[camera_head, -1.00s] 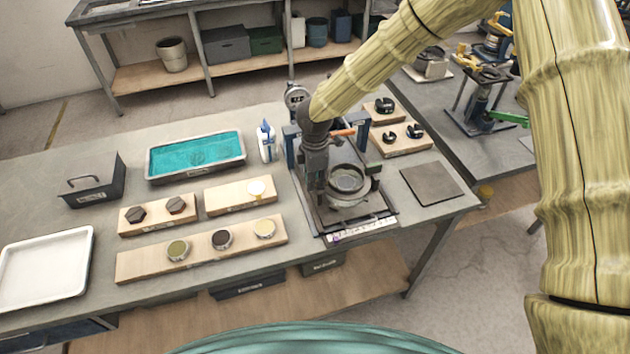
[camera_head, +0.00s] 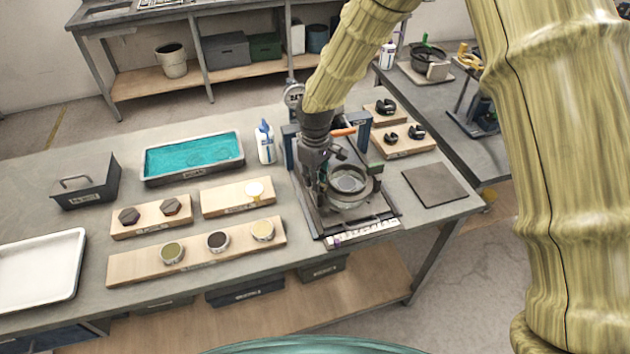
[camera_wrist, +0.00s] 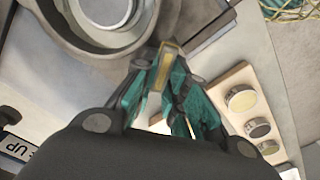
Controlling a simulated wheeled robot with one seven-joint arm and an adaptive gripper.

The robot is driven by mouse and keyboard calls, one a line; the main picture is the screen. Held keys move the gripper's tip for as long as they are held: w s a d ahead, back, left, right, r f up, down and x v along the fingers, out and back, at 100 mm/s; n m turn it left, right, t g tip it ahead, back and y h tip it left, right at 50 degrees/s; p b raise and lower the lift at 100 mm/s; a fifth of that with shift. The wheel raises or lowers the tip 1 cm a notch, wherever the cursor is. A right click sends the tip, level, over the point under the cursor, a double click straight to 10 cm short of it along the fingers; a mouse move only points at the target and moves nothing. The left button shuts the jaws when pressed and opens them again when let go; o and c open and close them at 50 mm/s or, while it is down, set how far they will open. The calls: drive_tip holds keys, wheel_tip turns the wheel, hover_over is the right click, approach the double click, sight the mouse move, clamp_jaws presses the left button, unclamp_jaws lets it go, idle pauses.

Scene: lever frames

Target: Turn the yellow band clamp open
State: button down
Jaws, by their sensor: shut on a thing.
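The fixture (camera_head: 372,222) on the bench holds a round grey ring-shaped body (camera_head: 366,198) with a pale centre. In the wrist view the round body (camera_wrist: 92,36) is at the upper left. A slim lever with a yellow end (camera_wrist: 171,47), which I take to be the yellow band clamp, sticks out beside it. My gripper (camera_wrist: 163,80) is shut on this lever, with teal finger pads on both sides. In the head view my gripper (camera_head: 319,185) is at the left side of the round body, and the lever is hidden there.
An orange handle (camera_head: 343,131) is at the fixture's back. A white bottle (camera_head: 265,145) and a teal-filled tray (camera_head: 150,178) stand left of it. Wooden boards with round pieces (camera_head: 120,272) lie front left. A dark flat plate (camera_head: 435,186) lies right, with bare bench around it.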

drive_tip(key=m, duration=0.6)
drive_tip(key=shift+w+d+b, duration=0.1)
drive_tip(key=shift+d+b, duration=0.05)
drive_tip(key=shift+b, duration=0.25)
drive_tip(key=shift+m, duration=0.3)
drive_tip(key=c, duration=1.4)
unclamp_jaws()
drive_tip(key=shift+c, duration=0.2)
drive_tip(key=shift+r, duration=4)
